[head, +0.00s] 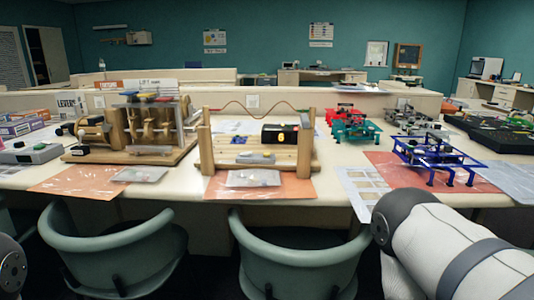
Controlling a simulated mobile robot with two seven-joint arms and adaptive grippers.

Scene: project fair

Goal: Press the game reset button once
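A wire game stands on the table in the middle of the head view: a wooden base with two posts (207,145) and a wavy reddish wire (262,107) strung between them. A black box (270,128) sits on the base at the right, with a small yellow round spot (281,138) on its front. The spot may be the reset button; it is too small to tell. A grey flat piece (256,157) lies at the base's front. My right arm shows at the lower right and a bit of my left arm at the lower left; neither gripper is in view.
A wooden lever machine (140,130) stands left of the game, a grey box (31,153) farther left. Red, green and blue (440,155) frame models stand to the right. Two green chairs (118,245) (290,255) block the table's front edge.

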